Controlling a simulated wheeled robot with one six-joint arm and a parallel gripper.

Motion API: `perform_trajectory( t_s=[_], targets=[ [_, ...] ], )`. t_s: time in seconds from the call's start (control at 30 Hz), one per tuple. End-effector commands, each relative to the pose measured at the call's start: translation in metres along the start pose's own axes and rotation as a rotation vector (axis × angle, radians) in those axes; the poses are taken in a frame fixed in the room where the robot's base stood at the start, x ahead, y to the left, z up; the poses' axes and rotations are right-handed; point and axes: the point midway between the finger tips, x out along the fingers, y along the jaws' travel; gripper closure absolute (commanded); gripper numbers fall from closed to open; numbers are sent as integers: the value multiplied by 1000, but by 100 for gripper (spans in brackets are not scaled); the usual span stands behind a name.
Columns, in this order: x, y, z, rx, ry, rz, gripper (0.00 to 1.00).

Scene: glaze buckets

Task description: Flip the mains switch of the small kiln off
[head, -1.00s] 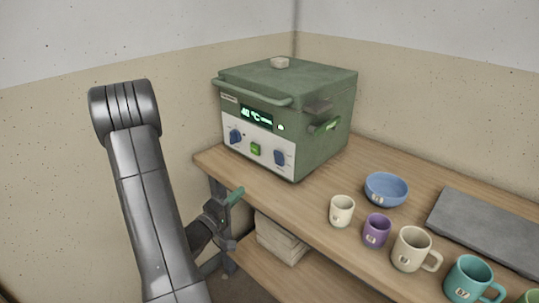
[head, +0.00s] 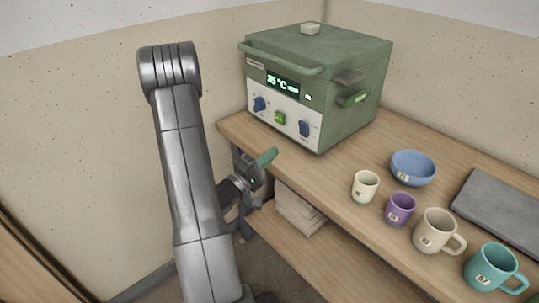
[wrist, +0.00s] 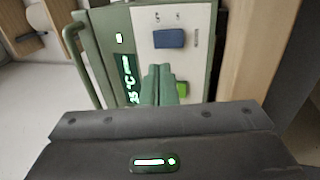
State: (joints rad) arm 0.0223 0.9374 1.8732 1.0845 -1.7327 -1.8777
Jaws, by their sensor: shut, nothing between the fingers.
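The small kiln (head: 317,85) is a green box on the wooden bench. Its pale front panel has a lit green switch (head: 280,118) between two blue knobs, and a lit display (head: 283,83) above. The green switch is lit, but I cannot read its on or off marking. My gripper (head: 268,157) is shut and empty, with green fingers, in front of the bench edge and below the panel. In the wrist view, the fingers (wrist: 163,80) point at the panel, apart from it. The green switch (wrist: 182,89) shows just right of them, partly hidden, with one blue knob (wrist: 169,38) above.
A cream cup (head: 365,187), a purple cup (head: 400,209), a beige mug (head: 435,231), a teal mug (head: 492,268) and a blue bowl (head: 412,168) stand right of the kiln. A grey slab (head: 500,210) lies behind the mugs. The kiln's front bar handle (head: 280,60) sticks out above the panel.

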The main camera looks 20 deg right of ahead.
Motion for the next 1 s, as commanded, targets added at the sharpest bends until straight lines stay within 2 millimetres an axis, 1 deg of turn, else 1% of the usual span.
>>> perform_trajectory(
  t_s=[0.03,0.3,0.4,0.5,0.6,0.7,1.0],
  targets=[
    [12,1,1,2,-6,1,100],
    [68,1,2,2,-5,2,100],
    [85,1,1,1,-4,2,100],
    [96,1,0,2,-2,1,100],
    [104,1,0,1,-1,1,100],
    [107,0,0,1,1,0,100],
    [107,0,0,1,1,0,100]
  ],
)
